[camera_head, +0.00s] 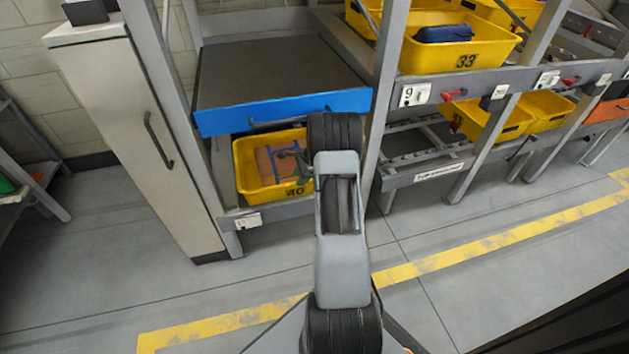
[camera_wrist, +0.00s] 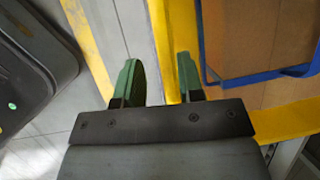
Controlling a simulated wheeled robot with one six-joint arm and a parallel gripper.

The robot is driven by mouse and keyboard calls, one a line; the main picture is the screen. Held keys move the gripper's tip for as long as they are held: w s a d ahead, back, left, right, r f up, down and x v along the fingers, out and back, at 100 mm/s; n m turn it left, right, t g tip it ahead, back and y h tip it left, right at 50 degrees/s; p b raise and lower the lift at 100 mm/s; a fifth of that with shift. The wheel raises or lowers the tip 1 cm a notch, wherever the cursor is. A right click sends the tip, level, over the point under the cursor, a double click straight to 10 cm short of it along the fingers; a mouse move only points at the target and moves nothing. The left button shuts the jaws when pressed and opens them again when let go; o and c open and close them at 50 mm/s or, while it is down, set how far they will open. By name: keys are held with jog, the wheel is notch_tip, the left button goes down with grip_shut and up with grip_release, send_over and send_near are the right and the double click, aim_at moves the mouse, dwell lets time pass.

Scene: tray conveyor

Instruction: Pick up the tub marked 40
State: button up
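The yellow tub marked 40 (camera_head: 265,194) sits on the lower level of the rack, under a blue-fronted shelf. It holds a brown box (camera_head: 275,163) with a blue strap. My gripper (camera_head: 303,172) is at the tub's front right, partly hidden by my arm. In the wrist view my gripper (camera_wrist: 160,80) has its two green fingers apart. The tub's yellow rim (camera_wrist: 172,45) runs between them. The left finger is over the floor side and the right finger over the tub's inside. A gap shows between the left finger and the rim, and how deep the fingers reach cannot be told.
The blue-fronted shelf (camera_head: 285,110) hangs close above the tub. A rack post (camera_head: 385,95) stands to its right and a pale cabinet (camera_head: 135,135) to its left. A tub marked 33 (camera_head: 440,58) and other yellow tubs are farther right. The floor in front is clear.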

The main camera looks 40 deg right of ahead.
aim_at(288, 184)
jog(key=shift+w+a+f+b, duration=0.15)
jog(key=shift+w+a+b, duration=0.1)
jog(key=shift+w+a, duration=0.35)
jog(key=shift+w+a+f+b, duration=0.15)
jog(key=shift+w+a+b, duration=0.1)
jog(key=shift+w+a, duration=0.35)
jog(key=shift+b+x, duration=0.55)
jog(key=shift+x, duration=0.65)
jog(key=shift+b+x, duration=0.35)
jog(key=shift+x, duration=0.6)
grip_shut()
jog(key=shift+w+d+r, duration=0.15)
jog(key=shift+r, duration=0.05)
